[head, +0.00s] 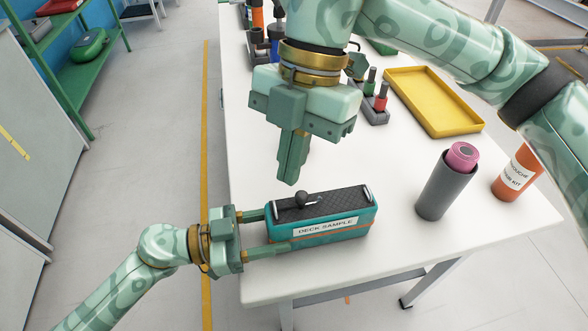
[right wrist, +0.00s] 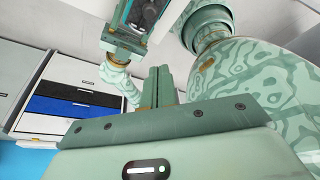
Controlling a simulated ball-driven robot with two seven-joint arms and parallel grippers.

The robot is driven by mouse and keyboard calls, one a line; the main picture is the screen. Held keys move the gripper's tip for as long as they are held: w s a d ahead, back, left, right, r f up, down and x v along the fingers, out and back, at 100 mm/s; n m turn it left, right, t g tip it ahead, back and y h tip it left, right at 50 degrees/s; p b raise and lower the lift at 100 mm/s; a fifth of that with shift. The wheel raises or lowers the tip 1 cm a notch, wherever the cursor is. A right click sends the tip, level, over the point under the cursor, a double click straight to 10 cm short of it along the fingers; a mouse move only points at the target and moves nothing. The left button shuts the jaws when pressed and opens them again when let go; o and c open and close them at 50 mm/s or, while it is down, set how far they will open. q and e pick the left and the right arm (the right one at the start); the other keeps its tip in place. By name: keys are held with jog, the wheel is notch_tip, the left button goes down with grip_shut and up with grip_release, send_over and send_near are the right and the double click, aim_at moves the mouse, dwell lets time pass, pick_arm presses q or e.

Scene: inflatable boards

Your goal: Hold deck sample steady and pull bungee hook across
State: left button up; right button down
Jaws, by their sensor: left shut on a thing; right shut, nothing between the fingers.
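The deck sample (head: 338,232) is a teal block with a dark textured top and a white label, near the table's front left edge. It shows partly at the top of the right wrist view (right wrist: 130,17). A dark ball-ended piece (head: 302,198), perhaps the bungee hook, sits on its top; the cord's path is too small to tell. My left gripper (head: 274,232) is shut on the deck sample from the left, one finger along the front side. My right gripper (head: 288,181) is shut and empty, pointing down just above and behind the block; its fingers also show in the right wrist view (right wrist: 158,88).
A grey cup with a pink roll (head: 446,182) and an orange repair kit tub (head: 517,173) stand to the right. A yellow tray (head: 434,100) and a rack of small bottles (head: 372,105) lie farther back. White tabletop (head: 400,235) is bare between block and cup.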

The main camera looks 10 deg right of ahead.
send_over(293, 219)
jog(key=s+a, duration=0.2)
notch_tip(293, 219, down, 8)
jog(key=shift+w+d+f, duration=0.15)
jog(key=shift+w+d, duration=1.15)
jog(key=shift+d, duration=0.1)
jog(key=d, duration=0.8)
jog(key=shift+d, duration=0.35)
pick_arm(q)
jog(key=shift+f, duration=0.1)
pick_arm(e)
jog(key=s+a, duration=0.3)
jog(key=v, duration=1)
jog(key=shift+w+d, duration=0.1)
